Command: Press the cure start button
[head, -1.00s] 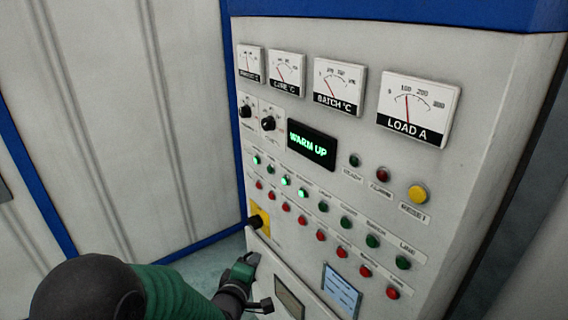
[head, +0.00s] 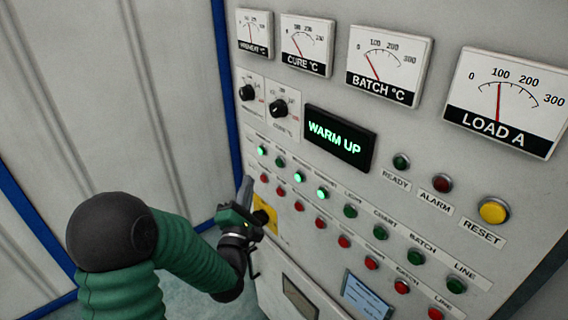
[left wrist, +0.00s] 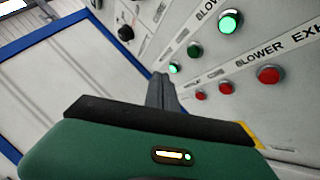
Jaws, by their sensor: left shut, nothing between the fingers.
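The control panel (head: 400,160) carries a row of green buttons above a row of red ones. Several green buttons at the left end are lit, such as the leftmost green button (head: 261,151); the second green button (head: 280,161) is dark. The small labels at this end are unreadable, so I cannot tell which is cure start. My left gripper (head: 247,188) is shut and empty, beside the left end of the red row. In the left wrist view its fingers (left wrist: 162,88) point up toward a lit green button (left wrist: 174,68); contact cannot be told. My right gripper is not in view.
The display (head: 339,138) reads WARM UP. Dial gauges, such as the LOAD A gauge (head: 505,95), line the top. Two black knobs, one at left (head: 247,92), sit above the buttons. A yellow-backed switch (head: 265,215) is close to my gripper. A yellow RESET button (head: 494,210) is at right.

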